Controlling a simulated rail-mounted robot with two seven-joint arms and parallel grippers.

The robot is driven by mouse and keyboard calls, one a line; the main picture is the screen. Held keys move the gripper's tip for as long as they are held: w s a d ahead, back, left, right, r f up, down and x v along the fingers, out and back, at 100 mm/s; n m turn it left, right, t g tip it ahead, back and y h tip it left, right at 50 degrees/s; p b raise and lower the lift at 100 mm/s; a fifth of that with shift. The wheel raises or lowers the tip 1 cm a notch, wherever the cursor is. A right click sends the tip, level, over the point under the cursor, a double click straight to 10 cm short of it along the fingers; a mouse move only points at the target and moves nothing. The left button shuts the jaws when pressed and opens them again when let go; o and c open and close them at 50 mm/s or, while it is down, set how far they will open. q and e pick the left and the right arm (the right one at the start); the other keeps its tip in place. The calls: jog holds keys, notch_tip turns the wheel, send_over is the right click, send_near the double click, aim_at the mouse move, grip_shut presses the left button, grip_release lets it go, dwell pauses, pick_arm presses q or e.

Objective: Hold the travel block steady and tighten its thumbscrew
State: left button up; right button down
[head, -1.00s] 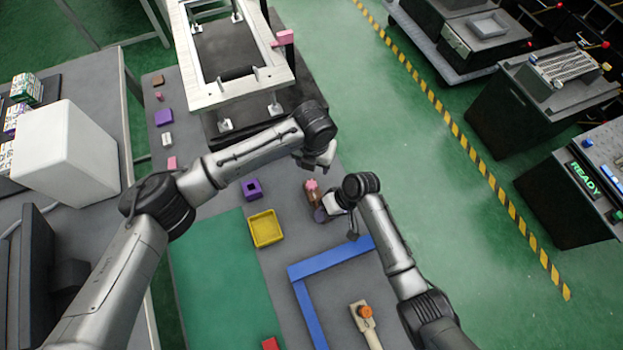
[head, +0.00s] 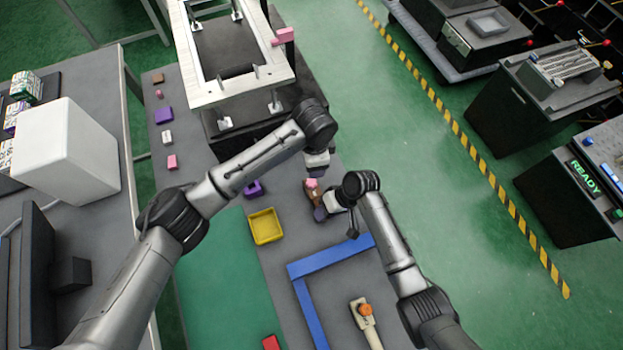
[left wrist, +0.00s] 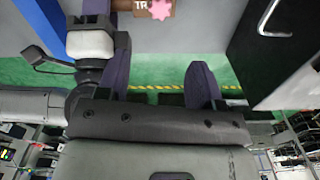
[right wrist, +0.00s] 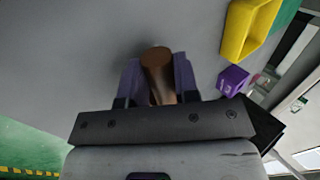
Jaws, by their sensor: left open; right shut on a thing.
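The travel block (head: 314,196) is brown and sits on the grey bench in front of my right arm. Its pink thumbscrew (head: 311,183) shows on top. My right gripper (right wrist: 157,82) is shut on the brown block (right wrist: 157,65), with a purple finger on each side. In the left wrist view the block (left wrist: 140,7) shows at the top edge with part of its lettering, beside the star-shaped pink thumbscrew (left wrist: 161,9). My left gripper (left wrist: 160,82) is open and empty. In the head view it hangs close to the thumbscrew, its fingers mostly hidden by the wrist.
A yellow tray (head: 266,226) and a purple block (head: 253,188) lie left of the travel block. A blue frame (head: 330,259) and an orange-topped lever fixture (head: 365,312) lie nearer. A pale metal frame (head: 270,82) stands behind. Small pink and purple pieces line the bench's left edge.

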aim_at(312, 182)
pick_arm(q)
jog(key=f+n, duration=1.2)
jog(key=n, duration=0.1)
jog(key=shift+a+f, duration=0.15)
jog(key=shift+a, duration=0.2)
dwell(0.3)
jog(key=c, duration=0.9)
jog(key=shift+c, duration=0.2)
